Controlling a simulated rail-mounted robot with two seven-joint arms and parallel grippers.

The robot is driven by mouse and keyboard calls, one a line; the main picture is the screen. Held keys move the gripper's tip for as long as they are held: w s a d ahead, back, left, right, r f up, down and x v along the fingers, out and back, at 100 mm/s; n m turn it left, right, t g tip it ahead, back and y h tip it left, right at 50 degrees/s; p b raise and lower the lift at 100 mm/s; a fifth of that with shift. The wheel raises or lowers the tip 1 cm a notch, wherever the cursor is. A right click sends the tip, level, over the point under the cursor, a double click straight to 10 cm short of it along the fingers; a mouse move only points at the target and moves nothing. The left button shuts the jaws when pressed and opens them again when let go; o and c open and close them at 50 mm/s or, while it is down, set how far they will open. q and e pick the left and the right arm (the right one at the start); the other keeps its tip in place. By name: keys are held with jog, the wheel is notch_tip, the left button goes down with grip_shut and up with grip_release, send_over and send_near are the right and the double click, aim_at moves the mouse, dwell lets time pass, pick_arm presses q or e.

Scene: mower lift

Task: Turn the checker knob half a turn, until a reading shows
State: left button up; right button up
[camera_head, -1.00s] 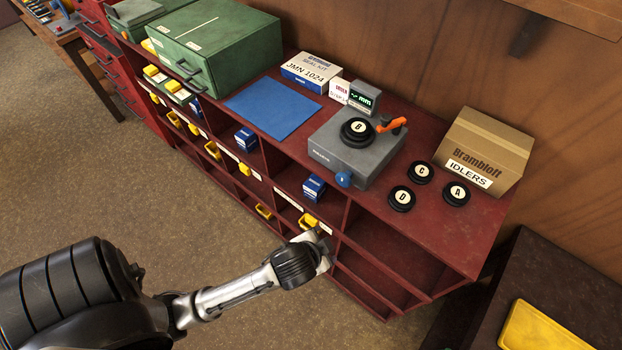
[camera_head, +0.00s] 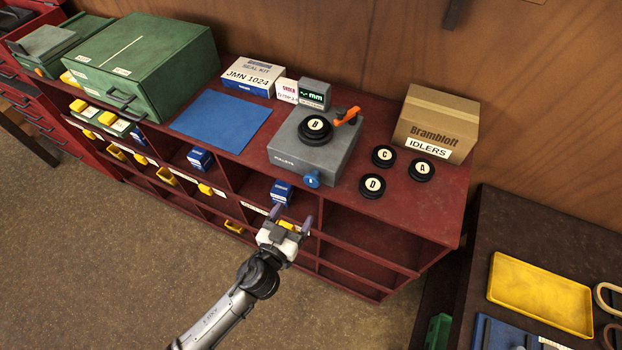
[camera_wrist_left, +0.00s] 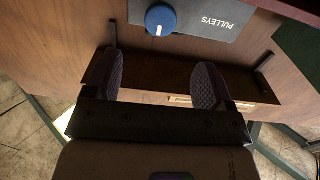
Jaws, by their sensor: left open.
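The checker is a grey box (camera_head: 290,155) on top of the red shelf unit, with a blue knob (camera_head: 312,179) low on its front. A black pulley marked B (camera_head: 315,128) sits on it, beside an orange lever (camera_head: 347,116). A small dark display (camera_head: 314,94) behind it shows "mm" and a green trace; I cannot read a number. My left gripper (camera_head: 289,219) is open and empty, in front of the shelf and below the knob. In the left wrist view the knob (camera_wrist_left: 161,18) is ahead, beyond the two fingertips (camera_wrist_left: 161,80). My right gripper is not in view.
Black pulleys C (camera_head: 384,156), A (camera_head: 421,170) and D (camera_head: 372,186) lie right of the checker. An IDLERS carton (camera_head: 437,118) stands behind them. A blue mat (camera_head: 221,120) lies left. A yellow tray (camera_head: 540,293) is on the dark bench at right.

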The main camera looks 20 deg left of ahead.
aim_at(311, 183)
pick_arm(q)
jog(key=w, duration=0.4)
jog(key=w+p, duration=0.1)
jog(key=w, duration=0.6)
jog(key=shift+w+d+p, duration=0.3)
jog(key=shift+w+p, duration=0.05)
jog(key=shift+p, duration=0.05)
jog(key=c, duration=0.9)
